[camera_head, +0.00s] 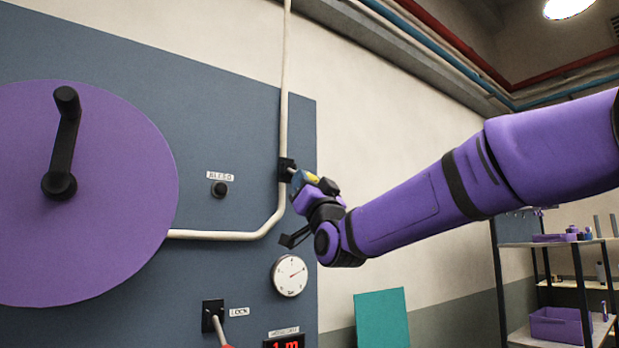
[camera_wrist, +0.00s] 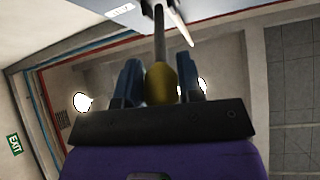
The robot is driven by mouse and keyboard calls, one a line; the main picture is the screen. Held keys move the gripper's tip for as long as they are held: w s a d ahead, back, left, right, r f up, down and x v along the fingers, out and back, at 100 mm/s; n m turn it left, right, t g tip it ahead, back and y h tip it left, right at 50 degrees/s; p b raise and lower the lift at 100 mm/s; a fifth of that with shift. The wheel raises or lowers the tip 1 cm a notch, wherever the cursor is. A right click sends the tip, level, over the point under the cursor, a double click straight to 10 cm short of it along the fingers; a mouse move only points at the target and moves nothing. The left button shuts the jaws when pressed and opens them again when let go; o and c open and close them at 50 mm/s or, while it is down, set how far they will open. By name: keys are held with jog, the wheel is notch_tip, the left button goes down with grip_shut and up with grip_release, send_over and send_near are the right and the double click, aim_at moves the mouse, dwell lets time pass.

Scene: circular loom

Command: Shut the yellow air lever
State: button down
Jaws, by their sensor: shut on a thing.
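The lever's pivot is partly hidden behind the gripper in the head view.
A purple disc (camera_head: 120,190) with a black crank (camera_head: 66,140) fills the left of the panel. A black bleed knob (camera_head: 219,189), a gauge (camera_head: 290,275) and a lock lever (camera_head: 214,317) lie nearby. Shelves (camera_head: 560,243) stand at the right.

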jog(key=shift+w+a+f, duration=0.1)
jog(key=shift+w+f, duration=0.05)
jog(key=shift+f, duration=0.15)
jog(key=c, duration=0.8)
grip_release()
jog(key=shift+s+f, duration=0.15)
jog(key=shift+s, duration=0.05)
jog(key=v, duration=1)
jog(key=shift+f, duration=0.15)
